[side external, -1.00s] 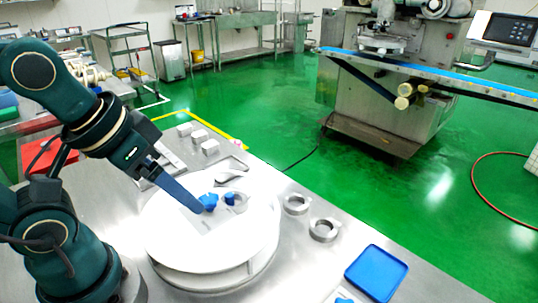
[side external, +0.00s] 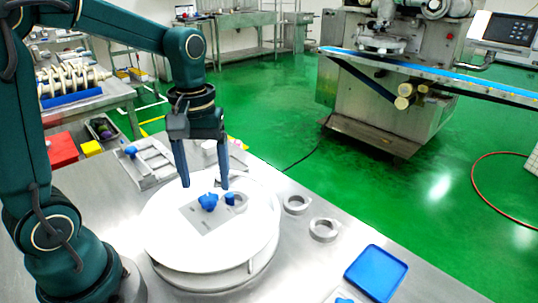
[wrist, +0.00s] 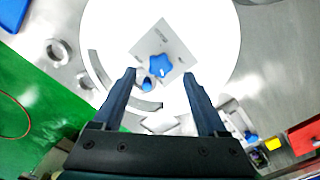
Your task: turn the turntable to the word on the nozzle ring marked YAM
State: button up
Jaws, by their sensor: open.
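The white turntable (side external: 170,235) stands on the metal table; it also shows in the wrist view (wrist: 215,45). A square grey plate with small, unreadable lettering lies on it. A blue star-shaped knob (side external: 208,202) sits on the plate; it is near the centre of the wrist view (wrist: 160,67). A smaller blue piece (wrist: 147,85) is beside the knob, by a curved grey strip (wrist: 98,68). My gripper (side external: 205,187) points down above the knob, open and empty, with one finger on each side of it in the wrist view (wrist: 159,73). I cannot read YAM anywhere.
Two loose metal rings, a nearer one (side external: 324,239) and a farther one (side external: 297,211), lie right of the turntable. A blue tray (side external: 376,272) is at the front right. A metal tray (side external: 150,165) and pale blocks are behind. Bare table lies between the rings and blue tray.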

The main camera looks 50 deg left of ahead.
aim_at(208, 198)
jog(key=shift+f, duration=1.85)
grip_shut()
jog(key=shift+r, duration=0.1)
